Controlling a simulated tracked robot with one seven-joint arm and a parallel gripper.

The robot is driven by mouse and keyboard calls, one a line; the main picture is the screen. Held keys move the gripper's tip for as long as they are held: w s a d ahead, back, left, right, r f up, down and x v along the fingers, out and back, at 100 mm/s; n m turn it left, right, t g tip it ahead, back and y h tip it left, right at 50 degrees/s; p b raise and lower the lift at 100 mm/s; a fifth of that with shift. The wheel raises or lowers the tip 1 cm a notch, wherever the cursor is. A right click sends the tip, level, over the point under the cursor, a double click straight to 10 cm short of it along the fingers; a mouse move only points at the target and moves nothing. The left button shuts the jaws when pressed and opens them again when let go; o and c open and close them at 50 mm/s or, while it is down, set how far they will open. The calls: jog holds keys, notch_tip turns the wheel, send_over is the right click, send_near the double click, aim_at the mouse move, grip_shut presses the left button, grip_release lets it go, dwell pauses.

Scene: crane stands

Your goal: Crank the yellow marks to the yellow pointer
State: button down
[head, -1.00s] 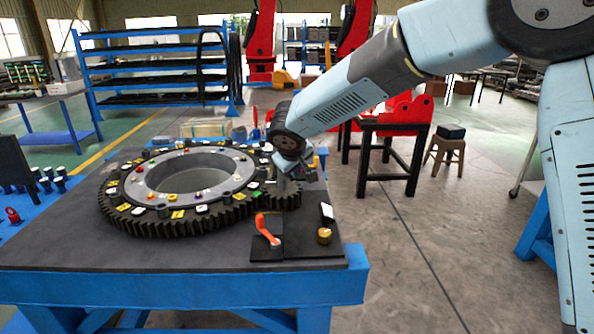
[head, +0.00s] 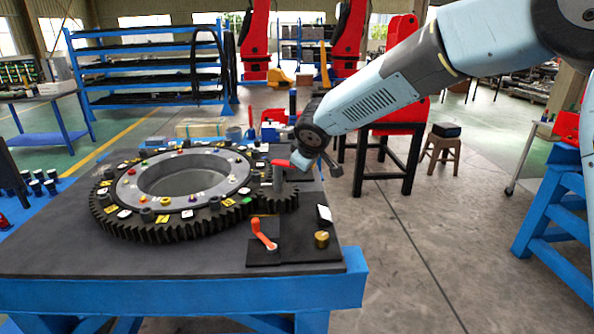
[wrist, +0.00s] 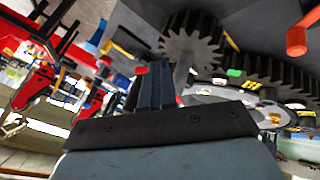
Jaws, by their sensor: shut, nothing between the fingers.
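A large dark ring gear (head: 170,229) lies flat on the table, with yellow, white and green marks around its top. It meshes with a small pinion (head: 283,202) at its right, also visible in the wrist view (wrist: 190,45). A red crank handle (head: 281,163) shows above the pinion. My gripper (head: 299,165) is shut and empty, just right of the red handle; I cannot tell whether they touch. In the wrist view my fingers (wrist: 154,86) are together near the pinion. I cannot make out the yellow pointer for certain.
A box and small items stand along the back edge. The blue-framed table (head: 180,292) has bare top at its front left. Open floor lies to the right.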

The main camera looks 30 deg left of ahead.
jog(key=w, duration=0.4)
dwell(0.3)
dwell(0.4)
jog(key=shift+s+d, duration=0.1)
